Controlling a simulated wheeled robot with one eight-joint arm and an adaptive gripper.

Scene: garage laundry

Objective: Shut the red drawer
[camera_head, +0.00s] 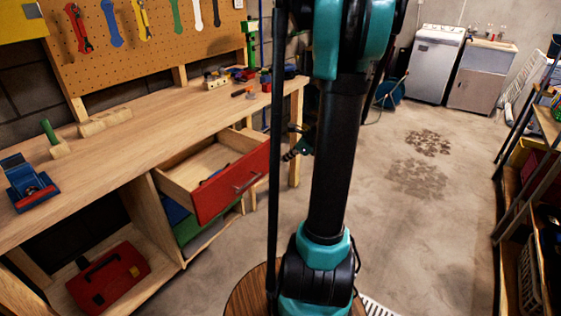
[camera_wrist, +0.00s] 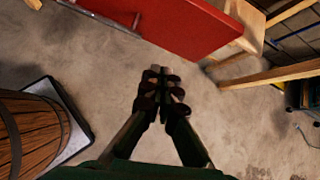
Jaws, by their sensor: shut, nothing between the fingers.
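The red drawer (camera_head: 230,184) stands pulled out from under the wooden workbench in the head view, with a metal handle on its front and a dark item inside. Its red front also shows at the top of the wrist view (camera_wrist: 190,25). My gripper (camera_wrist: 162,74) is shut and empty in the wrist view, over the concrete floor and a short way off the drawer front. It appears apart from the drawer. In the head view my arm stands right of the drawer, and my gripper is mostly hidden behind it.
A red toolbox (camera_head: 108,277) lies on the bench's lower shelf. A wooden barrel (camera_wrist: 32,135) stands at left in the wrist view. Shelving (camera_head: 530,150) lines the right side. The floor (camera_head: 420,230) between is clear.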

